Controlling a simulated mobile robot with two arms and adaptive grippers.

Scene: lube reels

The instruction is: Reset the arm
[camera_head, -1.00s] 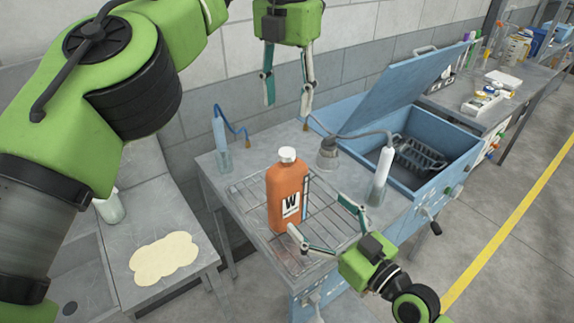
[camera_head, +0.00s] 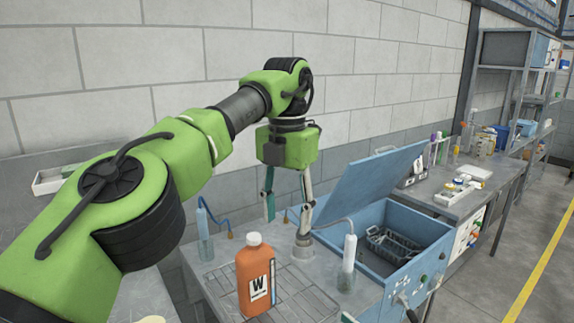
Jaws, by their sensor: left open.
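My left gripper (camera_head: 288,196) hangs pointing down above the back of the metal work table, in front of the wall. Its two fingers are apart, with nothing between them. My left arm (camera_head: 150,190) reaches in from the left edge to it. An orange bottle (camera_head: 256,276) with a white cap and a "W" label stands upright on the wire rack (camera_head: 305,296), below and in front of the left gripper. The gripper is apart from the bottle. Of my right gripper no more than a sliver may show at the bottom edge.
A blue parts washer (camera_head: 385,245) with its lid (camera_head: 372,185) raised stands right of the bottle. Hose-fitted tubes stand on the table, one left (camera_head: 204,235) and one right (camera_head: 348,262). A bench with small containers (camera_head: 460,190) runs behind at right. The floor at right is clear.

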